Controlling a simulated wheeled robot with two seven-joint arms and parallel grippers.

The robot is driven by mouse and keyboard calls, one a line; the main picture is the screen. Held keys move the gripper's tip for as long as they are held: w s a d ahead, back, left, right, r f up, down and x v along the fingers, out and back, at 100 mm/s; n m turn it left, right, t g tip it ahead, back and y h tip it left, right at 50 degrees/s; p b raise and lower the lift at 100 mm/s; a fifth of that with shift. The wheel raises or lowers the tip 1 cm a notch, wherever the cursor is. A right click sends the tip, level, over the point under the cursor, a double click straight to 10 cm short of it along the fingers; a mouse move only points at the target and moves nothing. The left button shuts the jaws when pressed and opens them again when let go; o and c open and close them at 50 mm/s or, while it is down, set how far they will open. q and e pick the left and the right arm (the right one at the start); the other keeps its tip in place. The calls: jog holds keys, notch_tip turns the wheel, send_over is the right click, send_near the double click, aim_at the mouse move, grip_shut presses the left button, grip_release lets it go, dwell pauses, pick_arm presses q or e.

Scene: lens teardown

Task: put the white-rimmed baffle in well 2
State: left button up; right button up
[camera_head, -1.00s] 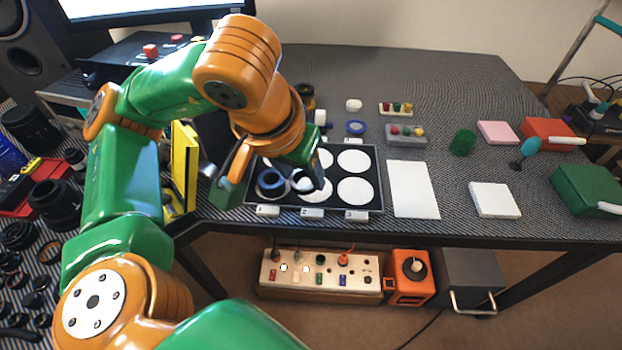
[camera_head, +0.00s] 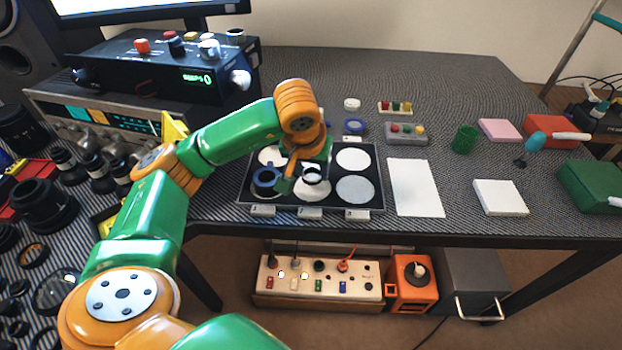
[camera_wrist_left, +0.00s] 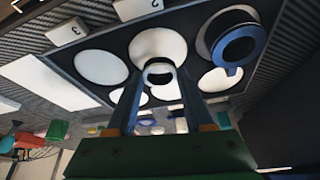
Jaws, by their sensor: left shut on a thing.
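The white-rimmed baffle (camera_head: 312,174) is a small dark ring with a pale rim. My left gripper (camera_head: 304,176) is shut on it, over the rear part of well 2 (camera_head: 312,192), the front middle white disc of the tray (camera_head: 378,206). In the left wrist view the baffle (camera_wrist_left: 159,73) sits between the two fingertips of my left gripper (camera_wrist_left: 158,80) and overlaps the edge of well 2 (camera_wrist_left: 160,42). It appears above the tray; the exact gap cannot be told. My right gripper is not in view.
A blue-and-black ring (camera_head: 266,181) stands in well 1, left of the baffle. Well 3 (camera_head: 355,189) is empty. A white sheet (camera_head: 415,188) lies right of the tray. A blue ring (camera_head: 355,126) and a grey button box (camera_head: 406,132) lie behind it.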

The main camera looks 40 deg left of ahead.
pick_arm(q)
notch_tip(320, 180, down, 2)
jog(key=shift+f, duration=0.2)
jog(key=shift+f+b, duration=0.2)
jog(key=shift+b, duration=0.15)
jog(key=o, duration=1.3)
jog(key=shift+r+p, duration=0.35)
jog(key=p+v, duration=0.3)
jog(key=v, duration=0.9)
